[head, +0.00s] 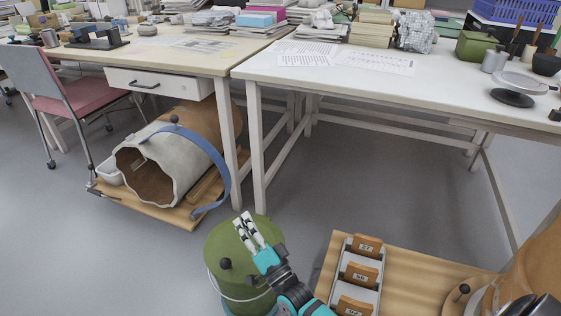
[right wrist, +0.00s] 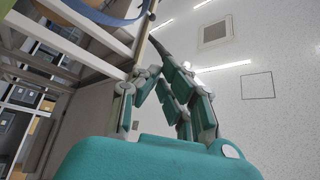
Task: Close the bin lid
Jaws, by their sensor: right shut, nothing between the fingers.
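A green round bin (head: 262,300) stands on the floor at the bottom middle of the head view, with a thin wire handle at its front. Its green lid (head: 222,240) carries a black knob (head: 225,264); I cannot tell whether the lid lies fully seated on the rim. My right gripper (head: 244,226) is shut and empty over the lid's right part, hiding some of it; I cannot tell if it touches. The gripper's fingers (right wrist: 175,95) also show in the right wrist view, where no bin is seen. My left gripper is not in view.
A wooden board (head: 415,285) with a tray of labelled brown blocks (head: 362,272) lies right of the bin. Two tables (head: 440,95) stand behind; open floor (head: 370,180) lies beneath.

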